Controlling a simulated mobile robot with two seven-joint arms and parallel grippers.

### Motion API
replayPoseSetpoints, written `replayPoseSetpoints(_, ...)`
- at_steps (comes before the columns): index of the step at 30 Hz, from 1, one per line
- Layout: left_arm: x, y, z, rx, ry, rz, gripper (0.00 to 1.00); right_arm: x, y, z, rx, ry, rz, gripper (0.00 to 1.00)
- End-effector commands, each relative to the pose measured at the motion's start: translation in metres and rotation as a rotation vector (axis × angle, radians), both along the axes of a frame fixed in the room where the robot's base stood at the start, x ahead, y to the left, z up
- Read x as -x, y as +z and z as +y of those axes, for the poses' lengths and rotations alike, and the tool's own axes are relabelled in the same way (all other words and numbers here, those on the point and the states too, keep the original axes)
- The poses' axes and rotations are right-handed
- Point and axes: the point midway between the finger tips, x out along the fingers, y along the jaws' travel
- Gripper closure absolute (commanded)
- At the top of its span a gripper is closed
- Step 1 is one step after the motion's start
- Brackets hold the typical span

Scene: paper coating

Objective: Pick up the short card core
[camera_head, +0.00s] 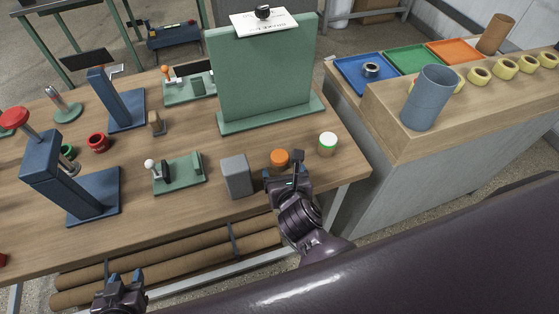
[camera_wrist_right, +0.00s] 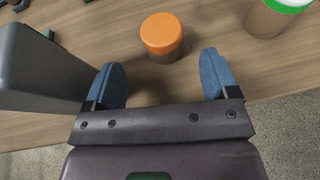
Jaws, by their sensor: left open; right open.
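A short brown cylinder with an orange top (camera_head: 279,157), which looks like the short card core, stands upright near the table's front edge. In the right wrist view the orange-topped core (camera_wrist_right: 162,36) is just beyond and between the blue fingertips, apart from them. My right gripper (camera_head: 285,172) is open and empty in front of it, hiding part of its base in the head view. A taller brown cylinder with a white and green top (camera_head: 327,143) stands to its right; it also shows in the right wrist view (camera_wrist_right: 280,12). My left gripper (camera_head: 119,287) is open and empty, low at the front left.
A grey block (camera_head: 236,176) stands close left of the orange-topped core. A green upright board (camera_head: 262,75) stands behind. Green and blue devices fill the table's left side. At right, a bench holds coloured trays (camera_head: 413,59), a blue-grey cylinder (camera_head: 428,97) and several yellow rolls.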

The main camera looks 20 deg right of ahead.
Motion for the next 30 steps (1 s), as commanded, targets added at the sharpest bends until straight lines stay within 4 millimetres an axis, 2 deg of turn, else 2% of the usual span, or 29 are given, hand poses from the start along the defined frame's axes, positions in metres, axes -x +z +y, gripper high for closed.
replayPoseSetpoints(8, -0.004, 0.002, -0.001, 0.000, -0.002, -0.007, 0.57, -0.017, -0.008, -0.002, 0.000, 0.000, 0.000, 0.20)
replayPoseSetpoints(18, -0.007, 0.002, -0.001, 0.000, -0.004, -0.013, 0.57, -0.052, -0.026, -0.008, 0.002, 0.001, -0.001, 0.20)
replayPoseSetpoints(26, -0.008, 0.003, -0.001, 0.000, -0.004, -0.014, 0.57, -0.054, -0.027, -0.008, 0.001, 0.000, 0.000, 0.20)
replayPoseSetpoints(27, -0.008, 0.003, -0.001, 0.000, -0.004, -0.014, 0.57, -0.054, -0.027, -0.008, 0.001, 0.000, 0.000, 0.21)
replayPoseSetpoints(30, -0.008, 0.003, -0.001, 0.000, -0.004, -0.014, 0.57, -0.054, -0.027, -0.008, 0.001, 0.000, 0.000, 0.36)
